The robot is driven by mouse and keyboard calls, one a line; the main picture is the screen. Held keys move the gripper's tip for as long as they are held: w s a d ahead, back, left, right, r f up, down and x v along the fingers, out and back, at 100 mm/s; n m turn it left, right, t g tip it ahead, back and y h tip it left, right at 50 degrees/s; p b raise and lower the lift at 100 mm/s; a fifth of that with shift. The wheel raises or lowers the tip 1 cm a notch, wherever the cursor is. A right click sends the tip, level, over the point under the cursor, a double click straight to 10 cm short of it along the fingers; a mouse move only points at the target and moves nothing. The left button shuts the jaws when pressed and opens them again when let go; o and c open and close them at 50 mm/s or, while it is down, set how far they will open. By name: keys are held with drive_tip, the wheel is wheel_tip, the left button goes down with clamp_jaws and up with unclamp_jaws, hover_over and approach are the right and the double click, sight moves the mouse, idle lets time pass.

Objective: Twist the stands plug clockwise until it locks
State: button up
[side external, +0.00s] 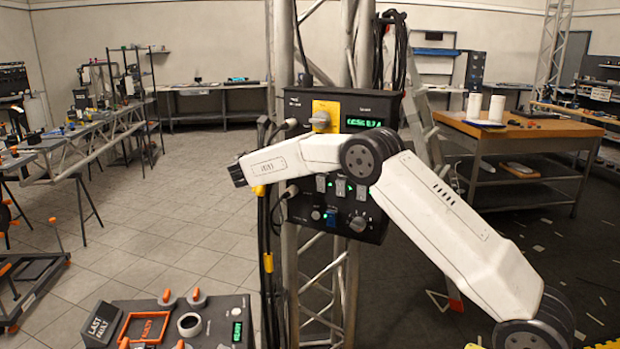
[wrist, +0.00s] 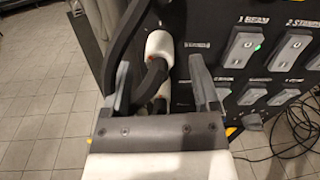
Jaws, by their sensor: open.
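A black control box (side external: 372,212) hangs on a truss, with plugs and cables on its left side. In the side view an upper plug (side external: 290,125) and a lower plug (side external: 291,191) stick out leftward. My gripper (side external: 238,174) is left of the box, small and dark there. In the wrist view my gripper (wrist: 160,66) is open, its two grey fingers apart. A white plug (wrist: 161,42) with a black cable shows between and beyond the fingers. I cannot tell whether a finger touches it. A second pale plug (wrist: 161,94) is partly hidden. No readable label identifies the stands plug.
Numbered switches (wrist: 243,50) line the box face right of my gripper. Black cables (side external: 266,240) hang down the box's left side. A console (side external: 187,323) stands at the lower front. Loose cable (wrist: 292,132) lies on the floor. Open tiled floor (side external: 190,225) is to the left.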

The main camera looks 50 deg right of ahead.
drive_tip(key=shift+x, duration=1.65)
clamp_jaws()
